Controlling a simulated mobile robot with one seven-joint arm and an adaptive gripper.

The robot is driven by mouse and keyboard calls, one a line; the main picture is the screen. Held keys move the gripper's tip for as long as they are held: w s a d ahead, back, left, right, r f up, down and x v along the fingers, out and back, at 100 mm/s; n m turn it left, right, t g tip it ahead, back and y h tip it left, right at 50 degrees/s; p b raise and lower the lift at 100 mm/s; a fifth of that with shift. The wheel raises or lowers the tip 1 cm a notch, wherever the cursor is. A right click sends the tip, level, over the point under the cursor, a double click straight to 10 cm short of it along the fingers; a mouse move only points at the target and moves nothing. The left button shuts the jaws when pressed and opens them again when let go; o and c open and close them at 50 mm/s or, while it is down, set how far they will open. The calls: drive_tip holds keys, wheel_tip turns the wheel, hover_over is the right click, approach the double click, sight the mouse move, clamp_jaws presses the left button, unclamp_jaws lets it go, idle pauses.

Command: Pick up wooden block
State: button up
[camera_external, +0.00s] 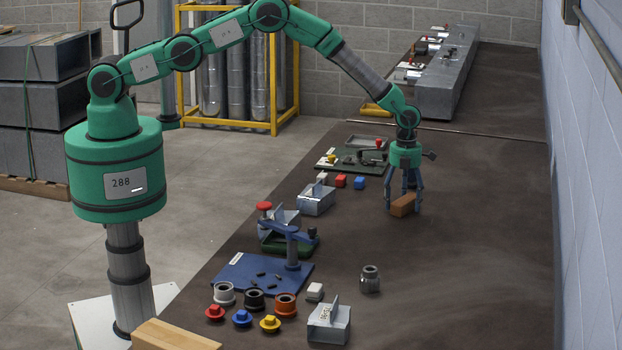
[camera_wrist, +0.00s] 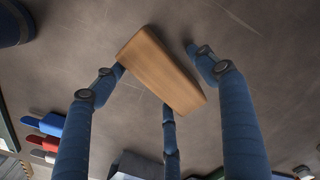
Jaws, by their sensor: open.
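The wooden block (camera_external: 403,205) is a small brown block on the dark table, right of centre in the external view. It also shows in the wrist view (camera_wrist: 160,70), lying slanted between my blue fingers. My gripper (camera_external: 404,208) points straight down over the block, with its fingers around it and the tips near table height. In the wrist view my gripper (camera_wrist: 165,80) has three fingers spread apart, open. The left fingertip is very close to one end of the block; I cannot tell whether it touches.
White, red (camera_external: 341,181) and blue (camera_external: 360,183) small blocks sit left of the gripper, near a metal duct piece (camera_external: 316,200). A blue fixture (camera_external: 262,272), coloured caps and a metal fitting (camera_external: 370,279) stand nearer. The table's right side (camera_external: 480,230) is clear.

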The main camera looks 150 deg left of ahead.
sight(404, 198)
idle(0.4)
drive_tip(key=c, duration=1.3)
drive_tip(key=shift+r, duration=0.2)
drive_tip(key=shift+r, duration=4.85)
